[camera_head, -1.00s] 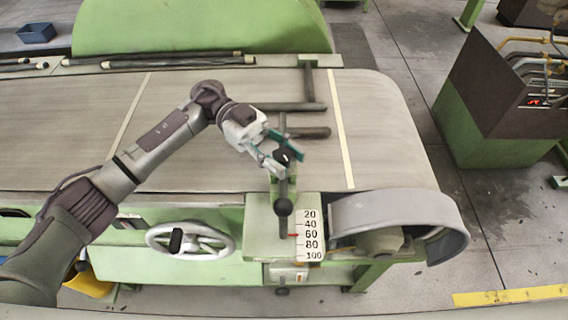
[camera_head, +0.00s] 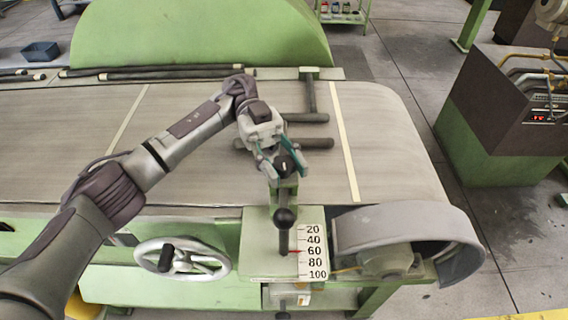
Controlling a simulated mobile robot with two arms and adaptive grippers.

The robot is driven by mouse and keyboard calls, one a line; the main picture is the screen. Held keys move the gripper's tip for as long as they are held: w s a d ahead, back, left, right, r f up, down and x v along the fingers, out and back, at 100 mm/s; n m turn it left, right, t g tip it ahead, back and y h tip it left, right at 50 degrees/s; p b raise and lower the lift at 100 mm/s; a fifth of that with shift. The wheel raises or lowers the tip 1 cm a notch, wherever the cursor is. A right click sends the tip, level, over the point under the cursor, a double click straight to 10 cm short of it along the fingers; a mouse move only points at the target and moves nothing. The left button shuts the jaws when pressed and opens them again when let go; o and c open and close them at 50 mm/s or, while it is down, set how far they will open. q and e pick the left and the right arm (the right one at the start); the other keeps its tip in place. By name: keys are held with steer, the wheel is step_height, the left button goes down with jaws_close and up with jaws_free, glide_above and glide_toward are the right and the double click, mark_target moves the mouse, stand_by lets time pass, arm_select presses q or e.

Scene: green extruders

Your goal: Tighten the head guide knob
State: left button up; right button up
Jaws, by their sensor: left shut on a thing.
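The head guide knob (camera_head: 285,162) is a small black knob with a white mark, on top of the guide post above the belt's near edge. My left gripper (camera_head: 282,165) is over it, with its teal-edged fingers on either side, shut on the knob. The fingers partly hide the knob and its mount. Below it, a black ball-ended lever (camera_head: 284,218) stands at a scale plate (camera_head: 311,252) marked 20 to 100, with a red pointer near 60. Dark guide bars (camera_head: 300,143) lie over the belt behind the gripper. My right gripper is not in view.
A wide grey conveyor belt (camera_head: 200,165) fills the middle, mostly clear. A white handwheel (camera_head: 183,259) is at the front left and a grey curved guard (camera_head: 405,232) at the front right. A green and brown cabinet (camera_head: 495,125) stands at the right.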

mark_target(284, 163)
arm_select(q)
steer(key=o, duration=1.2)
steer(key=shift+c, duration=0.2)
step_height(284, 163, up, 10)
